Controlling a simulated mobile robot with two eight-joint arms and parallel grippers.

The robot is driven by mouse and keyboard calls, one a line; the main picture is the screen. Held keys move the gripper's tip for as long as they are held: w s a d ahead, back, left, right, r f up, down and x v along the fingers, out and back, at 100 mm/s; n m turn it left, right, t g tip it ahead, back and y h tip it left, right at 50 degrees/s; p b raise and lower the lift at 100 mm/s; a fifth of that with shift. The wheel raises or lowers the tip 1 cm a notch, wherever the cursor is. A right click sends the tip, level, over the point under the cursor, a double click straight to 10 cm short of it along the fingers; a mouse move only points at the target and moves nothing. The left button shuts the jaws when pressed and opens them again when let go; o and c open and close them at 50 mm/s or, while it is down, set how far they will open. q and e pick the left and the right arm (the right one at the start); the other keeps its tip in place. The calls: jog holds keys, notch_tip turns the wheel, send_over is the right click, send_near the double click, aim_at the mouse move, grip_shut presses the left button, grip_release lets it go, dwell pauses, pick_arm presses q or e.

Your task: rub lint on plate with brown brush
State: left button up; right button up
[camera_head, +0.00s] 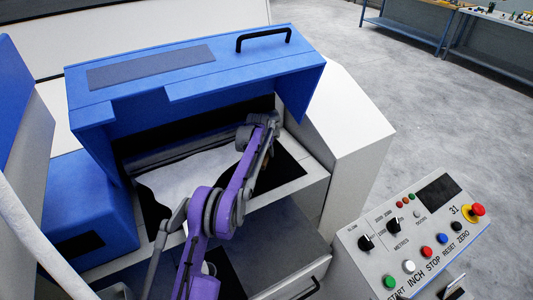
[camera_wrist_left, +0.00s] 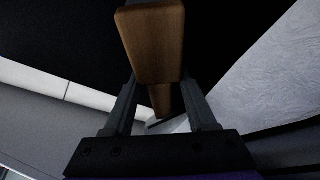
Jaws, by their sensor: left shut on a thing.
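My left gripper (camera_head: 264,143) reaches into the opening of the blue-hooded machine, over its right part. It is shut on the brown brush (camera_wrist_left: 155,45), whose wooden body shows between the fingers (camera_wrist_left: 160,100) in the left wrist view. In the head view the brush is mostly hidden by the gripper. A black surface (camera_head: 284,176) lies under and beside the gripper; I cannot tell whether it is the plate. A whitish fibre sheet (camera_head: 185,178) lies to its left. I cannot make out separate lint, or whether the brush touches the surface. My right gripper is out of view.
The raised blue hood (camera_head: 215,75) with a black handle (camera_head: 263,38) stands over the opening. White side panels (camera_head: 345,125) edge it on the right. A control panel (camera_head: 415,235) with knobs and buttons is at lower right. Open floor (camera_head: 430,120) lies beyond.

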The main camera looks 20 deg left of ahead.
aim_at(268, 156)
pick_arm(q)
jog(key=shift+s+d+f, duration=0.15)
jog(key=shift+s+f, duration=0.05)
jog(key=shift+s, duration=0.1)
jog(key=shift+s+d+b, duration=0.7)
jog(key=shift+s+d, duration=0.1)
jog(key=shift+d, duration=0.1)
jog(key=shift+s+d+r, duration=0.2)
jog(key=shift+s+d, duration=0.05)
jog(key=shift+d, duration=0.05)
jog(key=shift+s+d+f+b, duration=0.1)
jog(key=shift+s+d+b, duration=0.25)
jog(key=shift+d, duration=0.15)
jog(key=shift+s+d+r+b, duration=0.2)
jog(key=shift+s+d+b, duration=0.15)
jog(key=shift+s+d, duration=0.55)
jog(key=shift+w, duration=0.1)
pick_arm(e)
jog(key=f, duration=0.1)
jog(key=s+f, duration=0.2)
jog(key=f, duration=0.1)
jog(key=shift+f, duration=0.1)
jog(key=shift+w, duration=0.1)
